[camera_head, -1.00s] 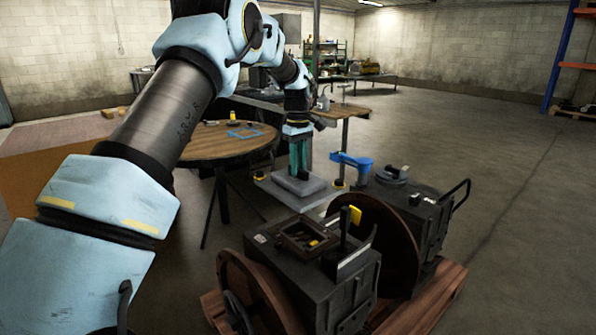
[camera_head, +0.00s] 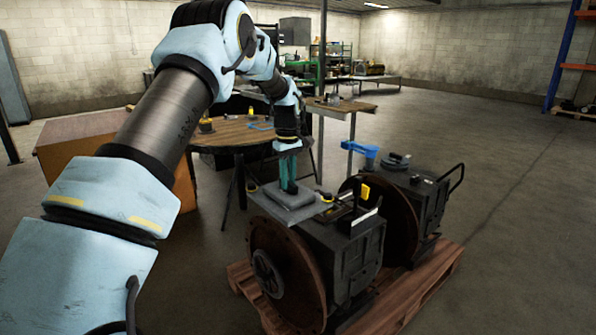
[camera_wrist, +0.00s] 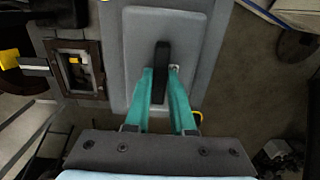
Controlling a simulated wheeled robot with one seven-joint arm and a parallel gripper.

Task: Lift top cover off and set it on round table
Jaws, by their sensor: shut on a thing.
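The top cover (camera_head: 266,204) is a flat grey plate with a raised middle and a dark upright handle (camera_wrist: 162,58). My gripper (camera_head: 288,187) has its teal fingers shut on this handle from both sides, and the cover hangs level below them. In the head view the cover overlaps the top of the nearer dark engine block (camera_head: 340,260). In the wrist view (camera_wrist: 115,90) the cover lies beside the block's framed square opening (camera_wrist: 77,73), which is uncovered. The round wooden table (camera_head: 232,136) stands behind and to the left of the cover.
A yellow-and-black item (camera_head: 206,125) and a blue outline (camera_head: 262,126) are on the round table. Floor at right is clear.

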